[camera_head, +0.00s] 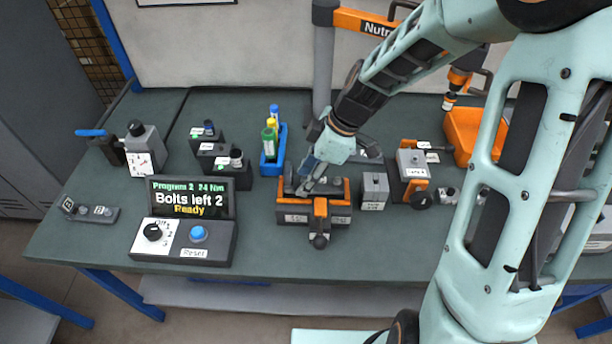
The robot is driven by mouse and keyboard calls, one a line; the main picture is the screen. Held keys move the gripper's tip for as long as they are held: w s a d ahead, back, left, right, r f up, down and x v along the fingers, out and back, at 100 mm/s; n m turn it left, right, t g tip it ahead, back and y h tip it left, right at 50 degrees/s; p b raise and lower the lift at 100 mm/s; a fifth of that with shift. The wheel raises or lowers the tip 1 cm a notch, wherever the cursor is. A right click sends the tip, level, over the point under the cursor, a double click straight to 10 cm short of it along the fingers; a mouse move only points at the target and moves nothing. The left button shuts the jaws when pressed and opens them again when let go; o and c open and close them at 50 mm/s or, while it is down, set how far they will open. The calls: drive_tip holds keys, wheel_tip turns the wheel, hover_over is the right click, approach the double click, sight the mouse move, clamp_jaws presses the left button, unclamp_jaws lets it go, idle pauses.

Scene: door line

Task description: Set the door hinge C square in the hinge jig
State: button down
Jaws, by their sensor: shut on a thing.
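The hinge jig (341,217), a dark block with an orange clamp strip and a dark knob at its front, stands near the middle of the bench. My gripper (306,187) reaches down from the upper right, with its fingertips at the top of the jig. It is shut on a small grey metal piece, which I take to be door hinge C. The fingers and the jig hide most of that piece. I cannot tell whether it sits square or touches the jig's bed.
A grey block (374,190) and an orange-and-grey fixture (411,162) stand close right of the jig. A blue rack (269,163) with bottles is behind left. A control box (183,241) under a display reading "Bolts left 2" (190,197) is left. The front bench strip is clear.

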drive_tip(key=shift+f+b, duration=0.75)
drive_tip(key=shift+b, duration=0.1)
idle(0.8)
drive_tip(key=shift+s+d+f, duration=0.1)
drive_tip(key=shift+s+f, duration=0.05)
drive_tip(key=shift+f, duration=0.05)
idle(0.3)
drive_tip(key=c, duration=1.2)
unclamp_jaws()
drive_tip(key=shift+r, duration=0.1)
drive_tip(key=shift+r+p, duration=2.25)
drive_tip(key=shift+r, duration=1.25)
